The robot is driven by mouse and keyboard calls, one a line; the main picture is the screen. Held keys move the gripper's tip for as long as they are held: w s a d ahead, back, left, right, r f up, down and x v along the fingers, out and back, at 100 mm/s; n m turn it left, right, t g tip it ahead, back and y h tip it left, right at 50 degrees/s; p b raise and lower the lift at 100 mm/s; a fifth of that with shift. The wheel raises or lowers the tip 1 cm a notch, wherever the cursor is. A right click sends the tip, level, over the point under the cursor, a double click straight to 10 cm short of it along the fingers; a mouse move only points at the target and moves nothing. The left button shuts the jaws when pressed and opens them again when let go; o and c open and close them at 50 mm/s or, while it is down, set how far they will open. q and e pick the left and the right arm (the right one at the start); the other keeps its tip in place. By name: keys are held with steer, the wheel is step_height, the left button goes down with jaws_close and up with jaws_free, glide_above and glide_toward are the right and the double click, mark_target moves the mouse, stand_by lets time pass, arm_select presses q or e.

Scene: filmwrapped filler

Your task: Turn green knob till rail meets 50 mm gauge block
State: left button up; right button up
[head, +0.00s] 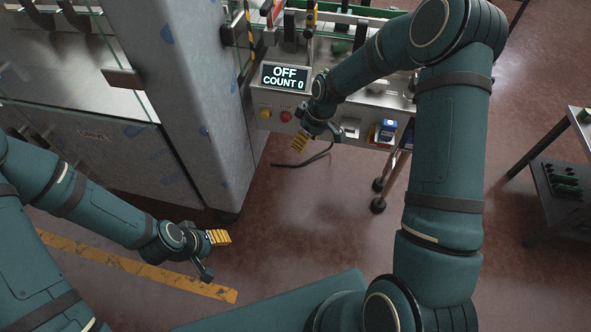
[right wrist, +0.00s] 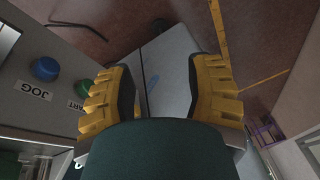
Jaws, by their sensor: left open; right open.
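My right gripper (head: 299,143) is in front of the machine's control panel, just below the red button. In the right wrist view its two yellow-padded fingers (right wrist: 163,92) stand apart with nothing between them. My left gripper (head: 220,237) is low over the floor at the left, away from the machine; it is open and nothing shows in it. I cannot make out the green knob or the 50 mm gauge block in either view.
A display (head: 285,77) reads OFF, COUNT 0. Below it are a yellow button (head: 265,113) and a red button (head: 285,116). The right wrist view shows a blue JOG button (right wrist: 46,68) and a green START button (right wrist: 83,87). A cart (head: 548,185) stands at right.

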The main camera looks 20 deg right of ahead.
arm_select(q)
steer(key=shift+f+b, duration=0.4)
steer(key=shift+f, duration=0.1)
arm_select(e)
steer(key=s+a+f+m, duration=0.2)
steer(key=s+a+f, duration=0.3)
steer(key=shift+y, duration=0.4)
